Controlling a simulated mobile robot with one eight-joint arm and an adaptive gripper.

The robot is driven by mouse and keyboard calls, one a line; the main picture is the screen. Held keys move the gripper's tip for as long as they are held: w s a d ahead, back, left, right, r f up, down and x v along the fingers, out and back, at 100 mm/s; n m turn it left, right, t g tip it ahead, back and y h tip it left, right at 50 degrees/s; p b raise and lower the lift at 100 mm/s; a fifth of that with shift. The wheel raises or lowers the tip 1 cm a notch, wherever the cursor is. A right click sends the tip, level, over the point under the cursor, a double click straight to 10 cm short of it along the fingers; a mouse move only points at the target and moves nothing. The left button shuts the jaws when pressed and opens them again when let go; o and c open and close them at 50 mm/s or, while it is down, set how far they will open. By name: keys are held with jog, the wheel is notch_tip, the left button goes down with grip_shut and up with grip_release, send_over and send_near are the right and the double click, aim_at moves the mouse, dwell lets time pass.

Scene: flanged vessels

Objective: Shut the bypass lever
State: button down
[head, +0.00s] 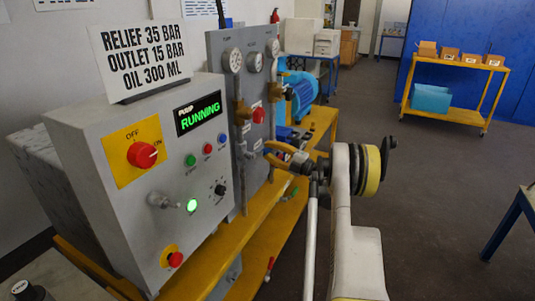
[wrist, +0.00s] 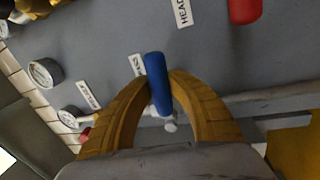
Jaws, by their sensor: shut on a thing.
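A blue lever handle (wrist: 158,85) stands out from the grey panel (wrist: 215,60) in the wrist view. The yellow fingers of my gripper (wrist: 161,82) close on it from both sides near its end. A label beside it is partly hidden by a finger, so I cannot read whether it names the bypass. In the head view my gripper (head: 270,150) is at the lower right of the upright gauge panel (head: 220,75). The blue handle is hidden there by the fingers.
A red handle (wrist: 245,10) is close by on the panel. The grey control box (head: 90,150), showing RUNNING, stands left of the gripper above a yellow bench edge (head: 235,235). A blue motor (head: 300,95) is behind. Open floor (head: 430,180) lies to the right.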

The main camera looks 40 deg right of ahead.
jog(key=shift+d+r+n+y, duration=0.1)
jog(key=shift+r+n+y, duration=0.2)
jog(key=shift+r+n, duration=0.45)
jog(key=shift+f, duration=0.2)
jog(key=c, duration=1.2)
grip_release()
jog(key=shift+s+n, duration=0.1)
jog(key=shift+n, duration=0.15)
jog(key=v, duration=1.2)
